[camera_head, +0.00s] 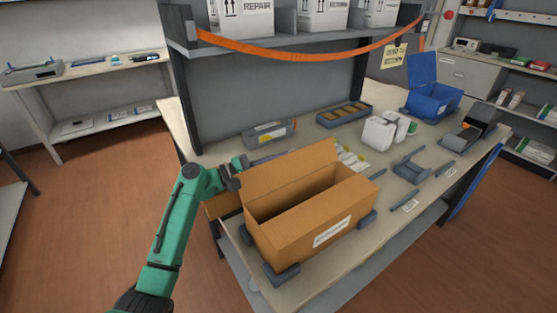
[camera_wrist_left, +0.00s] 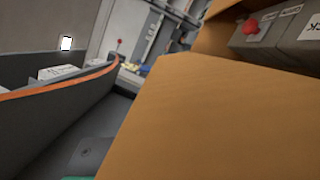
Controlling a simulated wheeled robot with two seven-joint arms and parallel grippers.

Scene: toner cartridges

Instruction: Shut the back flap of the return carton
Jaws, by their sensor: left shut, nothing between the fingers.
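The open brown return carton (camera_head: 285,240) stands at the near edge of the bench, with a white label on its front. Its back flap (camera_head: 292,168) stands up along the far side; a side flap (camera_head: 222,204) sticks out at the left. My left gripper (camera_head: 241,162) is shut and empty, at the left end of the back flap, on its far side; I cannot tell whether it touches. In the left wrist view a large cardboard panel (camera_wrist_left: 220,125) fills the middle and right. The carton's floor is mostly hidden. My right gripper is not in view.
Dark corner blocks (camera_head: 283,275) sit around the carton's base. Behind it lie a grey cartridge (camera_head: 270,132), a tray (camera_head: 344,115) and white bottles (camera_head: 378,133). An orange strap (camera_head: 300,54) hangs from the shelf above. A blue bin (camera_head: 432,101) stands at the far right.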

